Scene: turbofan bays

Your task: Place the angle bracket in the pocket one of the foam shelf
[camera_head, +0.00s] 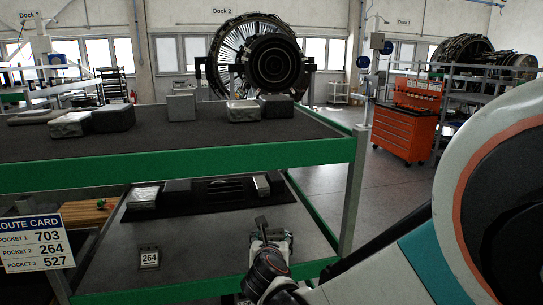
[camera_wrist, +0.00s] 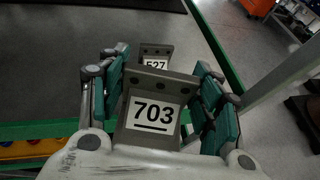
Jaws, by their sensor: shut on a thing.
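My gripper (camera_wrist: 160,88) is shut on a grey angle bracket (camera_wrist: 153,112) labelled 703, with a teal finger on each side of it. In the head view my gripper (camera_head: 268,243) is over the front right of the lower shelf. A second bracket (camera_wrist: 156,62) labelled 527 stands just beyond the held one. A third bracket (camera_head: 149,259), labelled 264, stands at the shelf's front left. The black foam strip (camera_head: 185,207) lies along the back of the lower shelf; slots show in its middle, but pocket numbers cannot be read.
The route card (camera_head: 34,243) lists pocket 1 as 703, pocket 2 as 264 and pocket 3 as 527. The upper shelf (camera_head: 160,150) with its green edge overhangs the lower shelf. A grey post (camera_head: 354,195) stands at right. The lower shelf's middle is clear.

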